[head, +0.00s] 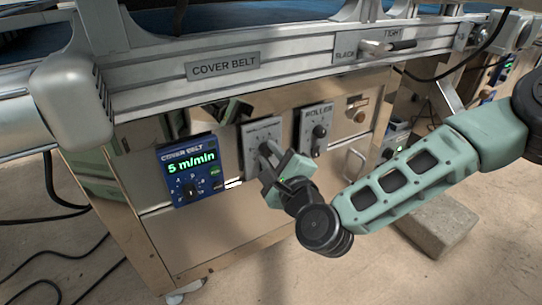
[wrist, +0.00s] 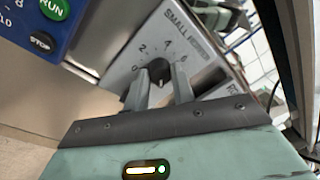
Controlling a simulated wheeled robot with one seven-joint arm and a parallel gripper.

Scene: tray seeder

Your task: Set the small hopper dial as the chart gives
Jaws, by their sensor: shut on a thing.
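The small hopper dial plate (head: 262,131) is a grey panel on the cabinet front, between the blue cover belt panel and the roller panel. In the wrist view the plate (wrist: 190,42) reads "SMALL", with the rest of the word partly cut off, and a scale with 0, 2, 4 and 6 shows. My gripper (head: 268,153) is at this plate. In the wrist view its two fingers (wrist: 160,92) are shut on the dark dial knob (wrist: 159,70). The fingers hide part of the knob and scale, so I cannot tell where its pointer stands. No chart is readable.
The blue cover belt panel (head: 189,170) shows 5 m/min and has its own dial. The roller panel (head: 315,130) with a black knob is close on the right. A metal rail (head: 290,62) runs above. A concrete block (head: 437,222) lies on the floor at right.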

